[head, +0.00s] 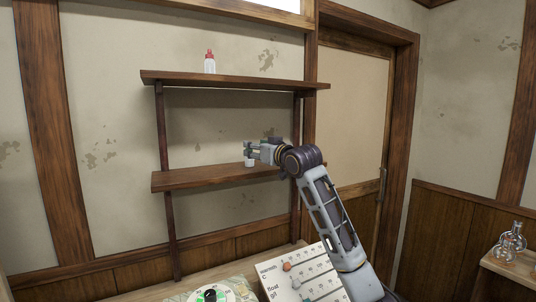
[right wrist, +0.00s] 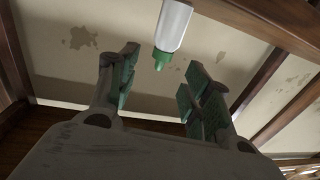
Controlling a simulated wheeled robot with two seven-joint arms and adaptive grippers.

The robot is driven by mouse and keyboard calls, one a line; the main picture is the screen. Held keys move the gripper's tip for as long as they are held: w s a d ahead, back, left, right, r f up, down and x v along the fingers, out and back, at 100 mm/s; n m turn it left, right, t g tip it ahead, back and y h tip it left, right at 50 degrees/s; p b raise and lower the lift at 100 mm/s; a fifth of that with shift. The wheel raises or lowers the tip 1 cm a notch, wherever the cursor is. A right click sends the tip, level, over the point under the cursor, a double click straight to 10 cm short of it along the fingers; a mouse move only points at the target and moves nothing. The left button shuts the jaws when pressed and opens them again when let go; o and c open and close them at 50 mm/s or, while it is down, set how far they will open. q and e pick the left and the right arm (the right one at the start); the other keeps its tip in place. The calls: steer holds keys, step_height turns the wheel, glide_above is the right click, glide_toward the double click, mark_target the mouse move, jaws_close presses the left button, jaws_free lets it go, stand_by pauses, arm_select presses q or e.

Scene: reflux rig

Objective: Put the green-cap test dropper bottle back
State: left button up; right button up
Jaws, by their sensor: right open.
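The green-cap dropper bottle has a white body and shows in the right wrist view (right wrist: 172,28), with its green cap pointing down in that picture. In the head view only its white lower part (head: 249,163) shows, upright on the lower shelf (head: 205,178); the cap is hidden behind my gripper. My right gripper (head: 250,149) is open at the level of the bottle's upper part. In the wrist view the bottle is just beyond the open fingertips, with nothing gripped. My left gripper is not in view.
A red-capped white bottle (head: 210,63) stands on the upper shelf (head: 235,80), above my right gripper. The shelf's right post (head: 296,118) is close to my arm. Below are a panel with sliders (head: 300,275) and a round dial (head: 210,295). Glass flasks (head: 510,242) stand far right.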

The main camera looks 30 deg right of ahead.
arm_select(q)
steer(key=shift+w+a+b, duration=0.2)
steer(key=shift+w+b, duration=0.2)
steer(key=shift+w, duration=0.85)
arm_select(e)
steer(key=s, duration=0.6)
steer(key=shift+s+d, duration=0.15)
steer(key=shift+s, duration=0.2)
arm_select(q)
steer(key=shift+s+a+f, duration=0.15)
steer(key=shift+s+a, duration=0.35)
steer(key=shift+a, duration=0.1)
